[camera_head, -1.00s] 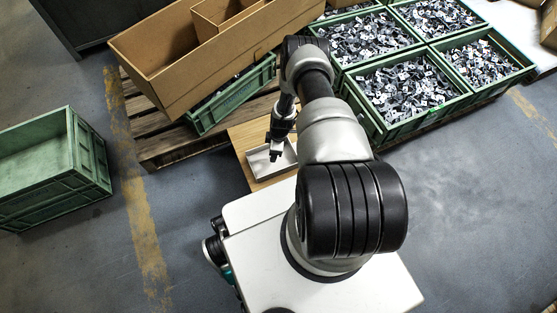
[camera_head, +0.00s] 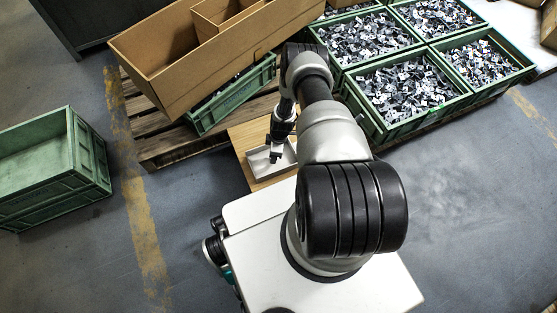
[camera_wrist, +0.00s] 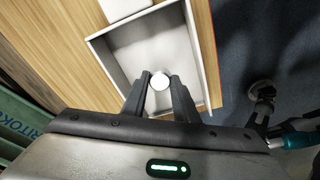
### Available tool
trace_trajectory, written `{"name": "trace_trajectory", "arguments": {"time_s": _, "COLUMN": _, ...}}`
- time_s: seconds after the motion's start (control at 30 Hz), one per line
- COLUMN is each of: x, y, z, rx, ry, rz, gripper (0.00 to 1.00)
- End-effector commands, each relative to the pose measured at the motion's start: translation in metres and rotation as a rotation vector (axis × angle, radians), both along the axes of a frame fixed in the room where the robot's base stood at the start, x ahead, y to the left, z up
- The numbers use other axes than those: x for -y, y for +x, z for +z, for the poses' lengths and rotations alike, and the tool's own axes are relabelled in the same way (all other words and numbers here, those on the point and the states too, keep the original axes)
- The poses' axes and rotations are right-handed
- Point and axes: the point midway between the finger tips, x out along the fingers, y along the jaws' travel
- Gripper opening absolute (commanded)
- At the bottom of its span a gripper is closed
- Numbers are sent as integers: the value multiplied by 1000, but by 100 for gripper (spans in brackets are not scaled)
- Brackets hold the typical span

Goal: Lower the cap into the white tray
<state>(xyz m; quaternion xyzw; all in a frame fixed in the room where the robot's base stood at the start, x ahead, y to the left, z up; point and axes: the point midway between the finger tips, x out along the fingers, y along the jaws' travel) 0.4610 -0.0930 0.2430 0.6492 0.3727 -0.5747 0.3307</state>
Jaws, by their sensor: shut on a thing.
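The cap (camera_wrist: 160,81) is a small round white piece at my fingertips in the wrist view. My gripper (camera_wrist: 160,88) is shut on it, one dark finger on each side. The white tray (camera_wrist: 206,62) lies beyond the cap, and the cap shows against the tray's floor, inside its walls. I cannot tell how high the cap is above the floor. In the head view my gripper (camera_head: 275,156) is over the tray (camera_head: 262,178); the cap is too small to make out there.
The tray sits on a wooden board (camera_head: 241,134). A white block (camera_wrist: 122,8) is beside the tray's far wall. Green crates of stamped parts (camera_head: 385,130), a cardboard box (camera_head: 165,85) on a pallet, and an empty green crate (camera_head: 60,190) stand around. Open floor lies at right.

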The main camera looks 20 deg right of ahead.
Motion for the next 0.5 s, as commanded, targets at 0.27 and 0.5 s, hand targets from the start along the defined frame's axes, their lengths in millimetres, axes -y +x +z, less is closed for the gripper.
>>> {"name": "trace_trajectory", "arguments": {"time_s": 0.27, "x": 0, "y": -1, "z": -5, "rx": -1, "ry": 0, "rz": 0, "gripper": 6}}
{"name": "trace_trajectory", "arguments": {"time_s": 0.5, "x": 0, "y": 0, "z": -8, "rx": -1, "ry": 0, "rz": 1, "gripper": 6}}
